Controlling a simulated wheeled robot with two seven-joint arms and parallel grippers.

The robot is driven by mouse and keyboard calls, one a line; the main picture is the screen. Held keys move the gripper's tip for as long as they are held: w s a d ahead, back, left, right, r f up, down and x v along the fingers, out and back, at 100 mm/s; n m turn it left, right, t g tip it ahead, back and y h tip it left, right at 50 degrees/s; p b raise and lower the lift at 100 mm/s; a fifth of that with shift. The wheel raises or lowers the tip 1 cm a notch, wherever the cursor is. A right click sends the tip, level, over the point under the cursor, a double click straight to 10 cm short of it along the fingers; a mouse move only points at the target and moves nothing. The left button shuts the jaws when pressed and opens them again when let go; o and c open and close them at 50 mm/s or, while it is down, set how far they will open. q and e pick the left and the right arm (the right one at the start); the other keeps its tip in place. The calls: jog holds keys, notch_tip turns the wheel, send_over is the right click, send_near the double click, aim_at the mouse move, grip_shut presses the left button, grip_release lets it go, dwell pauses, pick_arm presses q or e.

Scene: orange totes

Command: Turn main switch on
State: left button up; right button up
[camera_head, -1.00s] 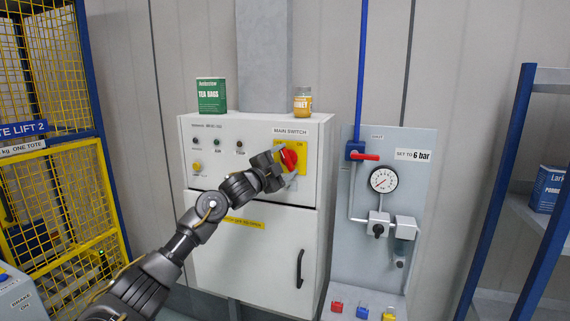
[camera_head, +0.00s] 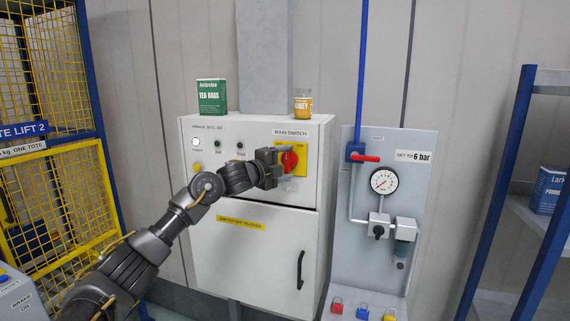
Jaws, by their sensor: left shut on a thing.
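The main switch is a red rotary knob (camera_head: 290,160) on a yellow plate (camera_head: 301,158), under the label MAIN SWITCH (camera_head: 290,133) on the upper right of a white cabinet (camera_head: 226,264). My left gripper (camera_head: 281,164) reaches in from the lower left and is shut on the red knob. Its fingers cover the knob's left part and part of the plate, so the knob's exact angle is hard to read. A round lamp (camera_head: 196,142) at the panel's left shows bright white. My right gripper is not in view.
A green tea box (camera_head: 211,97) and a honey jar (camera_head: 303,102) stand on the cabinet top. To the right is a grey panel with a gauge (camera_head: 384,181) and a red-handled valve (camera_head: 364,157). A yellow mesh cage (camera_head: 62,200) stands at left, a blue-framed shelf (camera_head: 517,190) at right.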

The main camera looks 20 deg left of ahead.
pick_arm(q)
jog(key=o, duration=1)
jog(key=shift+s+a+f+b, duration=0.15)
jog(key=shift+s+a+b, duration=0.1)
jog(key=shift+s+b, duration=0.2)
jog(key=b+v, duration=0.3)
jog(key=v, duration=0.6)
jog(key=shift+s+a+b, duration=0.2)
jog(key=shift+s+b, duration=0.1)
jog(key=shift+s, duration=0.05)
